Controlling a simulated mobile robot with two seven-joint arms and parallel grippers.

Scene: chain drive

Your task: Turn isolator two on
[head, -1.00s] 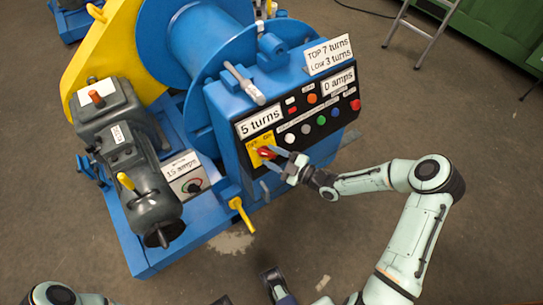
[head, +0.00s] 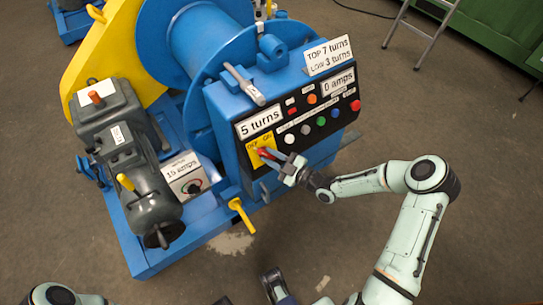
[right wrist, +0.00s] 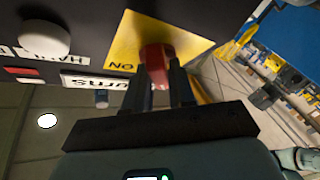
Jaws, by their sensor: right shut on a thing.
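A red rotary knob (head: 263,152) sits on a yellow plate (head: 254,157) marked OFF and ON, low at the left of the black control panel. My right gripper (head: 270,156) is shut on this knob. In the right wrist view the knob (right wrist: 157,55) is between the two dark fingertips (right wrist: 158,75), with the yellow plate (right wrist: 185,40) behind it and ON upside down. The knob is partly hidden by the fingers, and its exact setting is hard to tell. No number two is readable on it.
Several coloured buttons (head: 321,121) are right of the knob, with signs "5 turns" (head: 259,122) and "0 amps" (head: 339,82). A "15 amps" box (head: 184,177) is at left. A yellow lever (head: 242,215) hangs below. The floor at right is clear.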

